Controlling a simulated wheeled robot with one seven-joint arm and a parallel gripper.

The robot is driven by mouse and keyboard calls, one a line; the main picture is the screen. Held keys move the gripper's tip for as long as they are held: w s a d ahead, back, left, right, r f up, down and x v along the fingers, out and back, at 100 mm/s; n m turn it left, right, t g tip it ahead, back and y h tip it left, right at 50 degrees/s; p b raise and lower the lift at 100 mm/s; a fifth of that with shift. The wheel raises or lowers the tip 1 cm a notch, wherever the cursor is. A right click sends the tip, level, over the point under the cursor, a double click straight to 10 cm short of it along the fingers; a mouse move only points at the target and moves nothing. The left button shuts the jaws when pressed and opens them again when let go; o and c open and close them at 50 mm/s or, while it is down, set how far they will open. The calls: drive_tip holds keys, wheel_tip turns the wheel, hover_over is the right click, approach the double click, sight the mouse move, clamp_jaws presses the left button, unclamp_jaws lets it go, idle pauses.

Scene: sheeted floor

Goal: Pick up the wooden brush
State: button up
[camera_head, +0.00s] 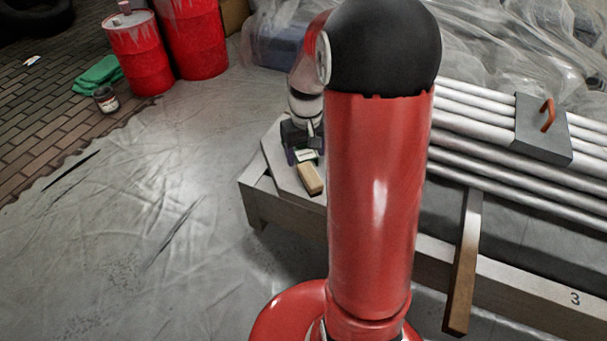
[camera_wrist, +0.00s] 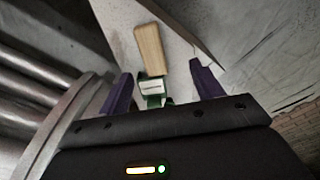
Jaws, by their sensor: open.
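The wooden brush (camera_head: 310,179) shows as a light tan block on the pale end of a low bench, left of my red arm. In the wrist view the tan block (camera_wrist: 150,48) lies just beyond the fingertips. A green and white piece (camera_wrist: 153,88) adjoins its near end; I cannot tell if it is part of the brush. My gripper (camera_wrist: 163,85) is open, its two purple fingers on either side of that piece with gaps. In the head view my gripper (camera_head: 304,154) is beside the block's far end, partly hidden by my arm.
Pale pipes (camera_head: 470,118) lie on the bench at right, with a grey box (camera_head: 543,130) with an orange handle on them. A wooden bar (camera_head: 463,265) leans over the bench's front edge. Red drums (camera_head: 140,55) stand back left. The sheeted floor at left is mostly clear.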

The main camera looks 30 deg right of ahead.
sight(310, 174)
drive_tip(key=f, duration=0.3)
drive_tip(key=d+f+b, duration=0.1)
drive_tip(key=f, duration=0.3)
drive_tip(key=w+f, duration=0.1)
drive_tip(key=f, duration=0.3)
drive_tip(key=shift+d+b, duration=0.35)
drive_tip(key=c, duration=1.1)
drive_tip(key=shift+r, duration=0.1)
wheel_tip(310, 174, up, 20)
drive_tip(key=p, duration=0.3)
